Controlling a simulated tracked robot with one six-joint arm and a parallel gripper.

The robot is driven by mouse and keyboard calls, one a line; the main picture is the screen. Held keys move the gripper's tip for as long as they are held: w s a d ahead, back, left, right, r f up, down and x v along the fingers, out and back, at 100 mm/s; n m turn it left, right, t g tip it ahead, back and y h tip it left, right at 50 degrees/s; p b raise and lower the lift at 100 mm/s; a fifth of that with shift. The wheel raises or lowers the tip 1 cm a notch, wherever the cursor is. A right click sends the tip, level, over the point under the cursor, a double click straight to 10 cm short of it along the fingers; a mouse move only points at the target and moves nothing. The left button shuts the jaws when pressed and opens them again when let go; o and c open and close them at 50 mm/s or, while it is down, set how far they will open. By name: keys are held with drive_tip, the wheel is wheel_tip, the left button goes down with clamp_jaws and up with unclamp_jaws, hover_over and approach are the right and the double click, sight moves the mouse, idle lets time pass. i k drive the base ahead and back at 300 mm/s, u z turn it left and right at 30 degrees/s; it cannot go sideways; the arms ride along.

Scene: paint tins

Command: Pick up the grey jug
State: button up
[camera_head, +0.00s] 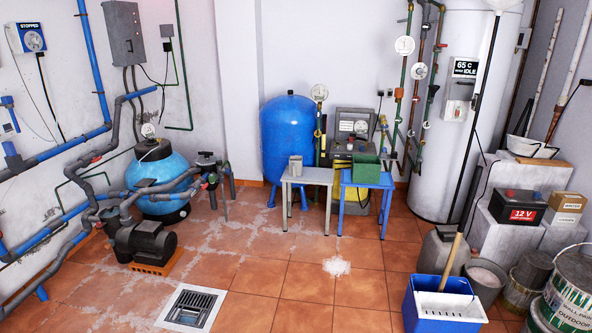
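A small grey jug (295,166) stands upright on a low grey table (318,178) in front of the tall blue tank, near the middle of the view. It is small in the picture, and I cannot make out its handle. Nothing touches it apart from the tabletop. My gripper is not in view.
A blue table (349,186) with a green bin (366,169) stands right of the grey table. A blue bucket (440,303), grey canister (443,249) and paint tins (571,290) crowd the right front. A pump (145,240) and floor drain (191,307) are left. Middle floor is open.

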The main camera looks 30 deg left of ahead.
sight(295, 162)
drive_tip(key=u, duration=0.4)
drive_tip(key=i, duration=1.35)
drive_tip(key=u, duration=0.85)
drive_tip(key=i, duration=0.75)
drive_tip(key=u, duration=0.5)
drive_tip(key=i, duration=3.55)
drive_tip(key=z, duration=0.05)
